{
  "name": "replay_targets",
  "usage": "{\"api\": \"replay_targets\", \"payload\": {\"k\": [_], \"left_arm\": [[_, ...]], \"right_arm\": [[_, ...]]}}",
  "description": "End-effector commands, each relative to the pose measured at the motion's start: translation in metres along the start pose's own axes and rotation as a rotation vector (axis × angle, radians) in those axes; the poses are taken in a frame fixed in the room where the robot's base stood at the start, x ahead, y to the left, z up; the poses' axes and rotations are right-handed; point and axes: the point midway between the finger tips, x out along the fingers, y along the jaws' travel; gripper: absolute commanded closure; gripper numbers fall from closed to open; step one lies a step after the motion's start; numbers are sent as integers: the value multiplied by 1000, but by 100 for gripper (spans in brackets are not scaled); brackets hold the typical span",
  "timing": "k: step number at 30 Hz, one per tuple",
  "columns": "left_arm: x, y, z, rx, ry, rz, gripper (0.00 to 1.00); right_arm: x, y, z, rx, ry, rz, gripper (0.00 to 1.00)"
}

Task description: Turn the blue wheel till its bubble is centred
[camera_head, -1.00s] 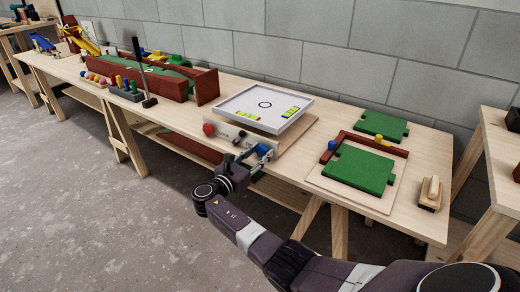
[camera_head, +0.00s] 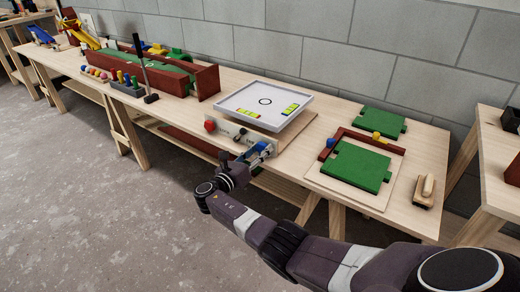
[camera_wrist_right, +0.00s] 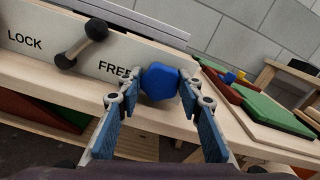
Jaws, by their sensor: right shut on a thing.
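The blue wheel (camera_wrist_right: 160,82) is a faceted knob on the front panel (camera_wrist_right: 130,48) of the white tilting tray (camera_head: 229,104). My right gripper (camera_head: 260,155) is at the panel's right end, shut on the blue wheel; in the wrist view one finger is on each side of it. Two yellow-green bubble vials lie on the tray, one at the left (camera_head: 247,112) and one at the right (camera_head: 290,109). Their bubbles are too small to place. A red wheel (camera_head: 210,125) is at the panel's left end. My left gripper is not in view.
A black lever (camera_wrist_right: 82,43) sits on the panel between the words LOCK and FREE. A green board (camera_head: 357,167) in a red-edged fixture and a wooden block with a handle (camera_head: 425,191) lie to the right. A long red trough (camera_head: 206,82) stands to the left.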

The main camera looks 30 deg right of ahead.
Motion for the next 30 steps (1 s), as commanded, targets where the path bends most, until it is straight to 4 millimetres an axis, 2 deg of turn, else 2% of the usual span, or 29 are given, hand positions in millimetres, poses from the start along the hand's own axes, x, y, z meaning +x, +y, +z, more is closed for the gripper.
{"api": "replay_targets", "payload": {"k": [13,14,18,26,30], "left_arm": [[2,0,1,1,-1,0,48],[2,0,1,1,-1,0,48],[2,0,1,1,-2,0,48],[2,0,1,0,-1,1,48],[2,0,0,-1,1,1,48]], "right_arm": [[-1,0,-2,-9,3,1,90],[-1,0,-2,-8,3,1,65],[-1,0,-1,-8,2,1,50],[0,0,0,-8,1,1,48],[-8,1,-1,-7,1,1,48]]}}
